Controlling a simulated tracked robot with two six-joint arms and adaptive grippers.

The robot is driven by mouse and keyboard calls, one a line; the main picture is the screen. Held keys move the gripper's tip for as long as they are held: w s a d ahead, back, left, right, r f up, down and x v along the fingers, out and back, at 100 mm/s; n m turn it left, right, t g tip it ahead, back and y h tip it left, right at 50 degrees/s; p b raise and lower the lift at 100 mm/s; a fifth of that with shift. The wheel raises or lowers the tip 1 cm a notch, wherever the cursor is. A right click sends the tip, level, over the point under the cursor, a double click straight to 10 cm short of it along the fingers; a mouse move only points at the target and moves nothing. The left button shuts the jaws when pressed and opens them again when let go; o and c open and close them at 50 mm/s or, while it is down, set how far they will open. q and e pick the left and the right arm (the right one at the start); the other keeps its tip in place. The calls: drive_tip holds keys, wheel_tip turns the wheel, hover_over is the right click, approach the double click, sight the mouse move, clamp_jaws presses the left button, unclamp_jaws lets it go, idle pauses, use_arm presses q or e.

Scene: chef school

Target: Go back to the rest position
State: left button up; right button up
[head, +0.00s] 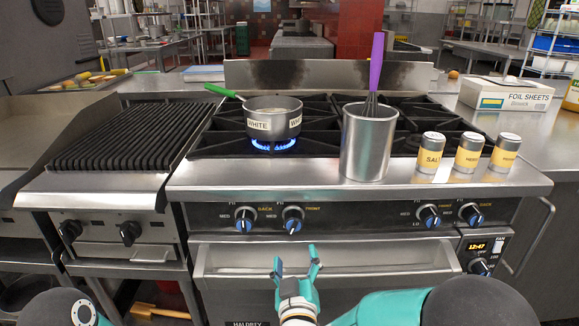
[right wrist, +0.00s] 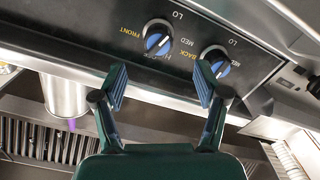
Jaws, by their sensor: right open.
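My right gripper (head: 296,264) is open and empty in front of the stove, before the oven drawer handle. In the right wrist view, its two fingers (right wrist: 160,84) are spread apart with nothing between them, and the control panel shows beyond. My left gripper is out of view; only a rounded part of my body shows at the lower left.
A pot marked WHITE (head: 273,118) with a green handle sits over a lit blue flame. A metal canister (head: 368,145) holds a purple-handled whisk (head: 375,70). Several shakers (head: 468,153) stand on the right ledge. Blue knobs (head: 293,219) line the front panel (head: 360,217).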

drive_tip(key=s+d+f+m+g+y, duration=0.1)
drive_tip(key=s+d+f+g, duration=0.15)
drive_tip(key=f, duration=0.45)
drive_tip(key=s+d+f+m+g, duration=0.1)
drive_tip(key=d+f+g, duration=0.15)
drive_tip(key=f, duration=0.45)
drive_tip(key=s+d+f+g+y, duration=0.1)
drive_tip(key=s+f+g, duration=0.15)
drive_tip(key=f, duration=0.55)
drive_tip(key=s+d+f+m+g+y, duration=0.1)
drive_tip(key=s+d+f+m+g, duration=0.15)
drive_tip(key=s+f+g, duration=0.55)
drive_tip(key=s+d+f+m+g+y, duration=0.1)
drive_tip(key=s+d+f+m+g, duration=0.3)
drive_tip(key=s, duration=0.8)
wheel_tip(320, 180, up, 20)
drive_tip(key=a+n+t+p, duration=0.1)
drive_tip(key=a+t+p, duration=0.1)
drive_tip(key=p, duration=1.9)
drive_tip(key=shift+s, duration=0.35)
